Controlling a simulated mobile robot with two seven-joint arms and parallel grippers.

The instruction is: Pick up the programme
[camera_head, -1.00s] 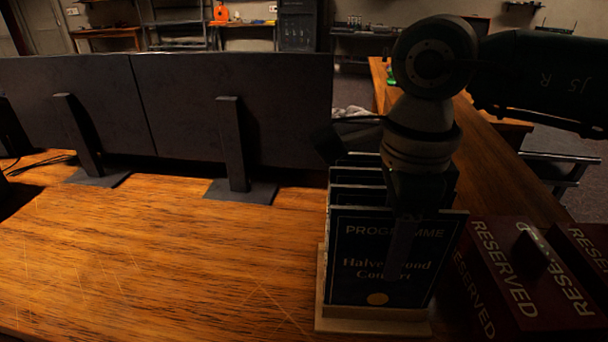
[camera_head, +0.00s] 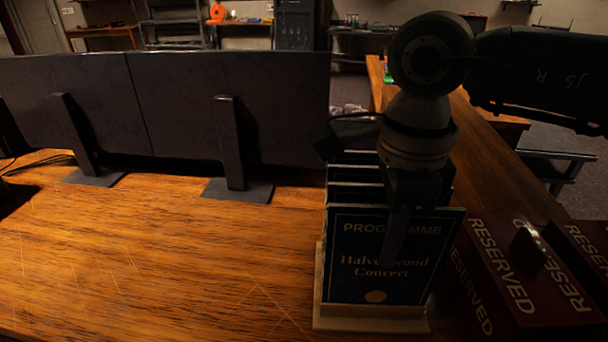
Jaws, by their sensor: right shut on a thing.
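The programme (camera_head: 350,264) is a dark, upright card with "PROGRAMME", "Halverwood Concert" and a gold dot on its front. It stands at the front of a light wooden holder (camera_head: 370,322), with several similar dark cards (camera_head: 345,172) behind it. My right gripper (camera_head: 398,245) reaches down from above, with one dark finger in front of the programme's face. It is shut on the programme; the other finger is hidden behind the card. The programme's bottom edge is still at the holder's base. My left gripper is out of view.
Dark red "RESERVED" boxes (camera_head: 505,275) stand close on the right of the holder. Two dark monitors (camera_head: 230,110) on stands (camera_head: 238,190) line the back of the wooden desk (camera_head: 130,250). The desk is clear at the left front.

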